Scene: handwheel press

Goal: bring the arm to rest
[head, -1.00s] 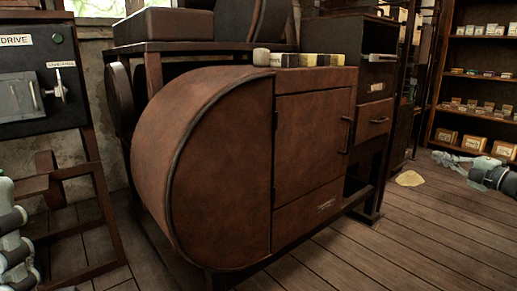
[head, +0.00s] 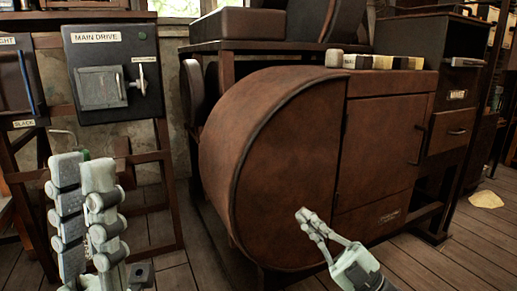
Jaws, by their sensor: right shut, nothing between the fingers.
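My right gripper (head: 302,216) is at the lower middle of the head view, its slim fingers together and empty. It shows in front of the rounded lower part of the brown cabinet (head: 292,160); whether it touches the cabinet cannot be told. My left gripper (head: 82,162) is at the lower left, with grey jointed fingers pointing up in front of a dark frame. Two fingers stand close side by side, and I cannot tell how they sit against the rest of the hand. I see nothing held in it.
The main drive box (head: 115,72), with a lever switch, hangs behind my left gripper. Small boxes (head: 382,62) line the cabinet's top. A dark drawer unit (head: 455,95) stands at the right. Bare plank floor (head: 470,250) lies at the lower right, with a pale patch (head: 486,199).

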